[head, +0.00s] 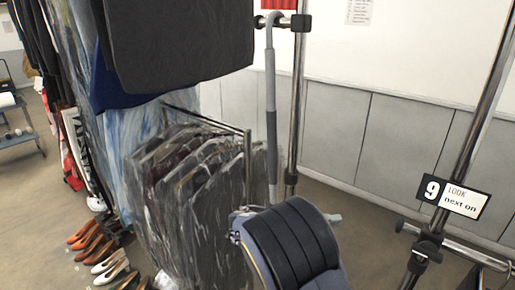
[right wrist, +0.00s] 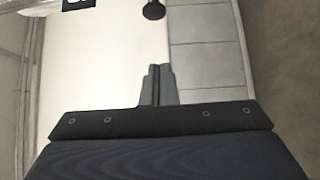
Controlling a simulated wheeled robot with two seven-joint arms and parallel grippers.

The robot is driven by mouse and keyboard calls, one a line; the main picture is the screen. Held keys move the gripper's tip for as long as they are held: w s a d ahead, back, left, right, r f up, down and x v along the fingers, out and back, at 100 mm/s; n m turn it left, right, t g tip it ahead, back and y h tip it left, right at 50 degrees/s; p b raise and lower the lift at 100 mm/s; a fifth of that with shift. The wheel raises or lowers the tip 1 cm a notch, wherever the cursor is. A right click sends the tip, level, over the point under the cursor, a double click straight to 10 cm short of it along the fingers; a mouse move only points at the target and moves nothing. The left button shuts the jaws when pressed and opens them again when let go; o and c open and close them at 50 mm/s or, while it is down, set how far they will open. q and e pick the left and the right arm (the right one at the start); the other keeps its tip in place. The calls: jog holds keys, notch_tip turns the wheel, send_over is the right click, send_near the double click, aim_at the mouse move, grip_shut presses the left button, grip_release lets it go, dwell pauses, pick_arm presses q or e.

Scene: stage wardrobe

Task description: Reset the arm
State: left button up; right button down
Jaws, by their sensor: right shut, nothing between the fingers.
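My right gripper (right wrist: 158,72) shows in the right wrist view with its two grey fingers together and nothing between them. The fingers point at a pale wall and grey panels, with no object touching them. In the head view my dark, rounded right wrist (head: 292,242) is at the bottom centre, in front of the clothes rack's right end. It hides most of its fingers there. My left arm and gripper are in neither view.
Covered garments (head: 200,195) hang on a rail left of my right wrist. A grey hooked pole (head: 270,110) hangs beside a chrome upright (head: 297,100). A stand with a "9" sign (head: 453,197) is at right. Shoes (head: 100,250) line the floor at left. Floor between wrist and stand is clear.

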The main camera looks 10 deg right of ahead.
jog(key=s+d+f+g+y, duration=0.1)
jog(key=s+d+f+y, duration=0.4)
jog(key=s+f+y, duration=0.5)
jog(key=s+a+r+t+y, duration=0.5)
jog(key=s+a+t+y, duration=0.4)
jog(key=s+a+y, duration=0.2)
jog(key=shift+s+a+r+y, duration=0.2)
jog(key=shift+s+a+y, duration=0.1)
jog(key=shift+s+a, duration=0.55)
jog(key=shift+s+d+m, duration=0.15)
jog(key=shift+d+m, duration=0.05)
jog(key=shift+m, duration=0.1)
